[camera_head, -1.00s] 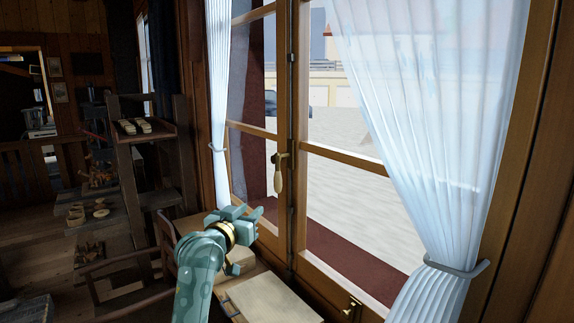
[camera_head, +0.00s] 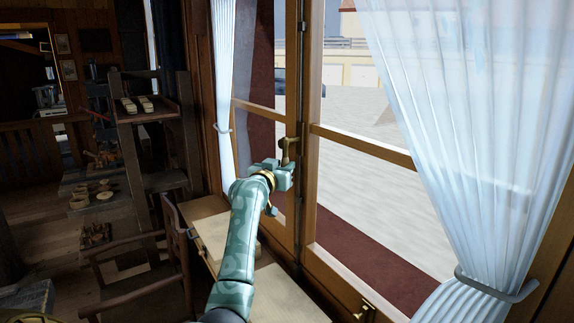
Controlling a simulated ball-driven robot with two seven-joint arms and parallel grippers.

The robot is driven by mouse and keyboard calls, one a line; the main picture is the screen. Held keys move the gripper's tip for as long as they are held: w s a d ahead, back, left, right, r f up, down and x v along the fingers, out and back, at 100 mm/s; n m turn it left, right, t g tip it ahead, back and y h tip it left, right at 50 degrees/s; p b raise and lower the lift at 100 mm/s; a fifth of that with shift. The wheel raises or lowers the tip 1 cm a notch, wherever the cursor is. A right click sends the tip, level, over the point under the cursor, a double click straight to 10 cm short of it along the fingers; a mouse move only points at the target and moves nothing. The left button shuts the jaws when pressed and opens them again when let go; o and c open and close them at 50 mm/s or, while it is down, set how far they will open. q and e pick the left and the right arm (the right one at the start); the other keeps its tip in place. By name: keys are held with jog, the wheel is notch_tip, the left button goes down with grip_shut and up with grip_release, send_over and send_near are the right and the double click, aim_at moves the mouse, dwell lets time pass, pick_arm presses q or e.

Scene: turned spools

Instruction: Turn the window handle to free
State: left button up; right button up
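The window handle (camera_head: 289,148) sits on the middle stile of the wooden window (camera_head: 305,215). The handle seems to hang downward. My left gripper (camera_head: 286,170), teal with a gold ring at the wrist, is at the handle's lower part, touching it or very close. I cannot tell whether its fingers are closed on the grip. My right gripper is not in view.
Sheer curtains hang left (camera_head: 224,90) and right (camera_head: 440,130), both tied back. A small desk (camera_head: 210,225) stands below the window, with a chair (camera_head: 175,240) to its left. Shelves (camera_head: 150,113) with small wooden pieces are farther left. A lower brass fitting (camera_head: 366,310) is on the frame.

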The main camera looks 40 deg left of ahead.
aim_at(288, 162)
pick_arm(q)
jog(key=shift+w+r, duration=0.15)
jog(key=shift+w, duration=1)
jog(key=shift+w+a, duration=0.45)
jog(key=shift+w, duration=0.05)
jog(key=shift+d, duration=0.15)
